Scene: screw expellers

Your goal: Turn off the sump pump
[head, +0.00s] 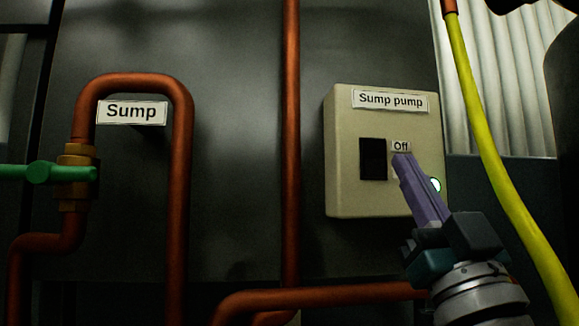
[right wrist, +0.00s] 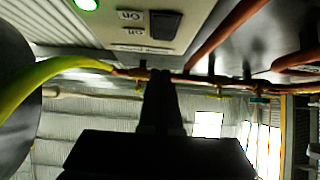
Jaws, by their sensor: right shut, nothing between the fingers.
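The sump pump box (head: 350,195) is a cream box labelled "Sump pump", mounted on a dark panel. Its black rocker switch (head: 373,159) sits left of an "Off" label (head: 400,146). A green lamp (head: 435,185) is lit at the lower right of its face. My right gripper (head: 402,158) is shut and empty; its tips appear just below the "Off" label, right of the switch. In the right wrist view the gripper (right wrist: 162,75) points toward the upside-down box, with the switch (right wrist: 165,25) and lit lamp (right wrist: 85,4) visible. Contact cannot be told. My left gripper is not in view.
A copper pipe (head: 291,120) runs vertically left of the box. Another pipe (head: 320,296) passes below it. A yellow hose (head: 490,160) hangs at right. A "Sump" sign (head: 132,112) and green valve handle (head: 45,172) are at left.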

